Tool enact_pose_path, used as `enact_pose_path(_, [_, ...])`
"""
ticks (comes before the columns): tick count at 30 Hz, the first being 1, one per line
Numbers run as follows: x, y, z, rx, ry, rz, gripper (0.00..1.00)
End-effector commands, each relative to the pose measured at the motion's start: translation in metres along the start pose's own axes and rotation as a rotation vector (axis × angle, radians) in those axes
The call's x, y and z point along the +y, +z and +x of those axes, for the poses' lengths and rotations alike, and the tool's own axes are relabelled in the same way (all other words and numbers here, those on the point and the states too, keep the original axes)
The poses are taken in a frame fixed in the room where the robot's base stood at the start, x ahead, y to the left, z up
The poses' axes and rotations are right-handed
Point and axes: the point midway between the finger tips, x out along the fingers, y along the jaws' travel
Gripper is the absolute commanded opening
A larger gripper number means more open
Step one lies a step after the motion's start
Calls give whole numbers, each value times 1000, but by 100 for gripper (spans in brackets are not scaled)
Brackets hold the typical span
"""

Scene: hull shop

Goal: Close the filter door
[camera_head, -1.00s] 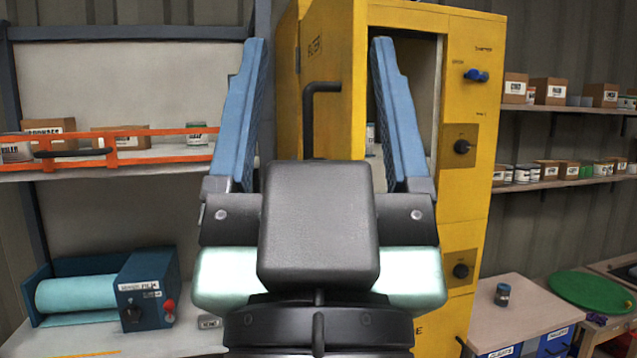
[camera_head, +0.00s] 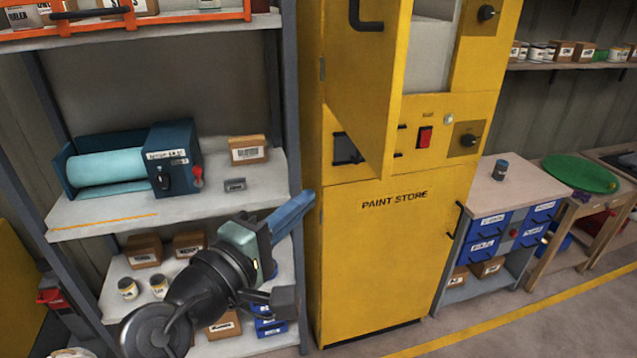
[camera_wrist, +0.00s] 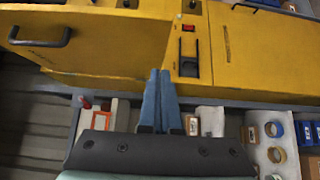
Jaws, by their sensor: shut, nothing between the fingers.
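The filter door (camera_head: 365,90) is the yellow upper door of the tall yellow cabinet (camera_head: 380,265). It stands swung open, with a black handle (camera_head: 355,15) near the top of the picture. In the wrist view a yellow door panel (camera_wrist: 100,65) with a black handle (camera_wrist: 40,35) fills the upper left. My gripper (camera_head: 308,198) is shut and empty, low at the cabinet's left side, below the door. In the wrist view my blue fingertips (camera_wrist: 160,72) lie together over the yellow surface; I cannot tell whether they touch it.
A grey shelf rack (camera_head: 85,215) with a blue machine (camera_head: 175,160), cartons and cans stands close on the left, behind my arm. Right of the cabinet is a bench (camera_head: 510,185) with blue drawers. The floor (camera_head: 480,315) in front of the cabinet is clear.

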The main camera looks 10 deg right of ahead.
Motion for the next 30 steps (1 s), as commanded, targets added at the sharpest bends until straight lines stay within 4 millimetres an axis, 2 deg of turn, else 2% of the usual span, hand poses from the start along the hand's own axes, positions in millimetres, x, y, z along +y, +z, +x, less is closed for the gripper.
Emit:
enact_pose_path(5, [5, 2, 28, -4, 0, 2, 0])
enact_pose_path(15, [5, 1, 99, -1, -1, 6, 0])
enact_pose_path(21, [5, 22, 118, 0, 0, 6, 0])
enact_pose_path(30, [1, 29, 124, 3, 1, 8, 0])
